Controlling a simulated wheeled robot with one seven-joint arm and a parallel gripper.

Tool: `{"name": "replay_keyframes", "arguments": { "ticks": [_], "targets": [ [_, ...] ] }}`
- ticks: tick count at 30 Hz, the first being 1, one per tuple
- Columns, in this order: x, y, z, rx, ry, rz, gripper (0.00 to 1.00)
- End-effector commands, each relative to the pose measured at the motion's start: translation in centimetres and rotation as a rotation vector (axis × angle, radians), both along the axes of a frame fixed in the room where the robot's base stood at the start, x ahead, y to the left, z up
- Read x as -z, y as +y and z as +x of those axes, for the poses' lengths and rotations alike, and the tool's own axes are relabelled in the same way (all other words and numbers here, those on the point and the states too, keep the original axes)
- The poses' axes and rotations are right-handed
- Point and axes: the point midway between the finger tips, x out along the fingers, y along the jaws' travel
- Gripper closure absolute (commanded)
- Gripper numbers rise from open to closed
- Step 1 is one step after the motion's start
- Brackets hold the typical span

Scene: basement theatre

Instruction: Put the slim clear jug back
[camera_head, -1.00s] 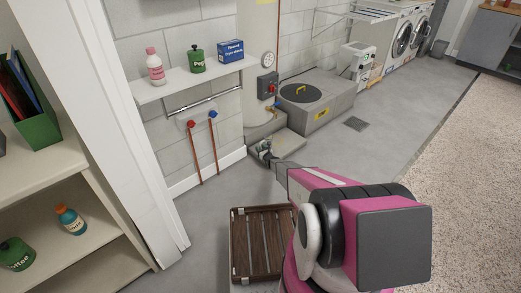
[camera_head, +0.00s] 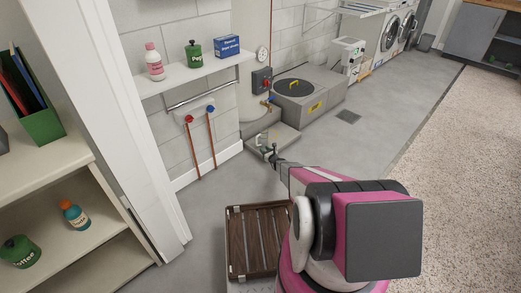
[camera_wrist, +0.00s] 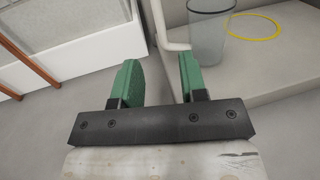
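A slim, see-through grey vessel, which looks like the jug (camera_wrist: 209,35), stands upright on a low concrete ledge (camera_wrist: 285,65) at the upper right of the wrist view. The jug is beyond the right finger, not between the fingers. In the head view my gripper (camera_head: 270,154) is at the ledge's front, and the jug is too small to make out clearly.
A yellow ring (camera_wrist: 255,25) lies on the ledge right of the jug. A concrete block with a round dark lid (camera_head: 297,88) stands behind. A wall shelf (camera_head: 190,75) holds a bottle, a green pot and a blue box. A brown slatted tray (camera_head: 238,240) is below my arm.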

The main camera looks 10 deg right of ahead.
Motion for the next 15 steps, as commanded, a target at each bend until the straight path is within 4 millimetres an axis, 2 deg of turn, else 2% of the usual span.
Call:
{"name": "replay_keyframes", "arguments": {
  "ticks": [5,8,11,15],
  "targets": [
    [-0.3,-0.5,-0.8,-0.008,-0.003,-0.005,0.61],
    [-1.9,0.2,-1.6,-0.042,-0.017,-0.044,0.61],
    [-4.9,1.8,-3.1,-0.116,-0.046,-0.130,0.61],
    [-10.7,4.9,-6.6,-0.275,-0.112,-0.314,0.61]
  ]
}}
